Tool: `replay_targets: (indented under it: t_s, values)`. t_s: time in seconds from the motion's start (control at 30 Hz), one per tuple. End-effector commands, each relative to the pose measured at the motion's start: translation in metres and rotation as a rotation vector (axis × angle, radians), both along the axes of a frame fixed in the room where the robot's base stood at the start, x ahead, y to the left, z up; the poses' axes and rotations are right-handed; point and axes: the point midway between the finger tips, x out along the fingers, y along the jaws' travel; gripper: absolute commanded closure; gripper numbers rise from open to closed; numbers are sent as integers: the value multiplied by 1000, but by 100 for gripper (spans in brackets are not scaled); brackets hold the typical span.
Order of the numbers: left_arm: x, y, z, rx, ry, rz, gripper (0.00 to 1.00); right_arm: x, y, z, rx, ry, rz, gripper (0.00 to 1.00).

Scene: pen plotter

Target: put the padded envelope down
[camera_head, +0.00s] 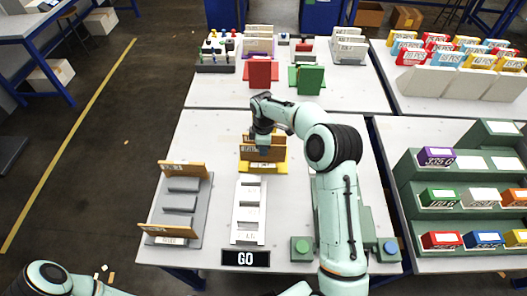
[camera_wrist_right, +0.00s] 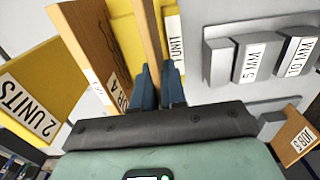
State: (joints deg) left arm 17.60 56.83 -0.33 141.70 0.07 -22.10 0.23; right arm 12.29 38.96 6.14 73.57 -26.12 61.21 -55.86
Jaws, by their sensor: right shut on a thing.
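My right gripper (camera_head: 263,146) is at the yellow rack (camera_head: 282,167), shut on a thin tan padded envelope, which shows in the right wrist view (camera_wrist_right: 150,32) between the two dark blue fingers (camera_wrist_right: 159,85). The envelope stands on edge within the yellow rack, near the "1 UNIT" label. I cannot tell whether its lower edge rests on the rack. The fingers hide part of the held envelope. My left arm shows at the lower left, but its gripper is outside the view.
A grey stepped rack (camera_head: 180,203) at left holds tan pieces at both ends. A silver rack (camera_head: 249,212) stands in front of the yellow one. Red (camera_head: 260,74) and green (camera_head: 309,79) upright pieces stand behind. A green shelf (camera_head: 406,180) with coloured boxes is at right.

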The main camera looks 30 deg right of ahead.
Motion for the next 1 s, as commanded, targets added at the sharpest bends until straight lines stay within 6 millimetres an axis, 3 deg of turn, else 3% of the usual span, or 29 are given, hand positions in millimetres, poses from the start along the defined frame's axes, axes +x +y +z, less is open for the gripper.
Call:
replay_targets:
  t_s: [0.1, 0.5, 0.53, 0.6, 1.0]
  values:
    - [-2, 0, -2, 0, 2, 0, 57, -1, -1, -19, -1, 3, -1, 100]
    - [-2, 0, -2, 0, 2, 0, 57, 0, 0, -24, 0, 1, 0, 100]
    - [-2, 0, -2, 0, 2, 0, 57, 0, 0, -24, 0, 1, 0, 82]
    - [-2, 0, -2, 0, 2, 0, 57, 0, 0, -24, -1, 1, 0, 63]
    - [-1, 0, -1, 1, 1, 0, 57, 0, 0, -14, -1, -2, 0, 63]
